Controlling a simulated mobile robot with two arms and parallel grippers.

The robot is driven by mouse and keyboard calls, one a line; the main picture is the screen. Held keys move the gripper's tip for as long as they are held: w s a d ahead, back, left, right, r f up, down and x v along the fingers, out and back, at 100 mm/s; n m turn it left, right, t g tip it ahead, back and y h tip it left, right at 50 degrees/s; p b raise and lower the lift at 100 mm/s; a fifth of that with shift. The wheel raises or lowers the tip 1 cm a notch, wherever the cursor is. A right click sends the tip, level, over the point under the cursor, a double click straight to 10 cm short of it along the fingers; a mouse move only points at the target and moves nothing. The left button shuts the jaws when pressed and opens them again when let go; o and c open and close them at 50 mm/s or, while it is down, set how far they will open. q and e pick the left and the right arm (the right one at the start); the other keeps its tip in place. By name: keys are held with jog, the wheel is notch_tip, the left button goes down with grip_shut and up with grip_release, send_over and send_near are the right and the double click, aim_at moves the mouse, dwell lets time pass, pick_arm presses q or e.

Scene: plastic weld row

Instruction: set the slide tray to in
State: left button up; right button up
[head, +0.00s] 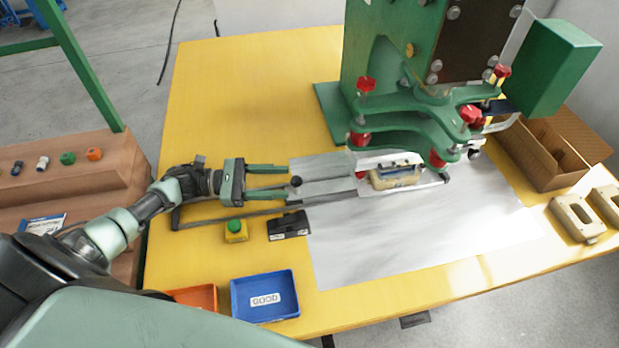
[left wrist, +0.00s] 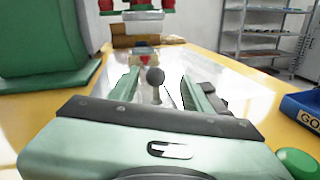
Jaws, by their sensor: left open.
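In the left wrist view the knob (left wrist: 155,76) appears between the fingertips (left wrist: 158,80), with gaps on both sides. I see no contact. My right gripper is not in view.
The green press (head: 385,50) with red clamps stands behind the slide. A green button (head: 235,229), a black device (head: 289,224), a blue bin (head: 291,309) and an orange bin (head: 195,297) lie in front. A cardboard box (head: 530,168) and beige parts (head: 577,220) are at right.

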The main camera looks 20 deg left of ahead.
aim_at(309, 192)
pick_arm(q)
jog(key=shift+w+a+f, duration=0.15)
jog(key=shift+w+f, duration=0.25)
jog(key=shift+f, duration=0.05)
jog(key=shift+w, duration=0.2)
jog(key=x, duration=0.2)
jog(key=p+x, duration=0.1)
jog(key=x, duration=0.1)
jog(key=p+x, duration=0.1)
jog(key=x, duration=0.1)
jog(key=shift+s+d+r, duration=0.15)
jog(key=shift+d+r, duration=0.15)
jog(key=shift+d, duration=0.05)
jog(key=shift+d+f, duration=0.1)
jog(key=shift+d, duration=0.4)
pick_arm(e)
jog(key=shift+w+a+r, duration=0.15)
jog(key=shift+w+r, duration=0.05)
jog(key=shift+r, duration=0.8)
pick_arm(q)
jog(key=shift+w, duration=0.25)
grip_shut()
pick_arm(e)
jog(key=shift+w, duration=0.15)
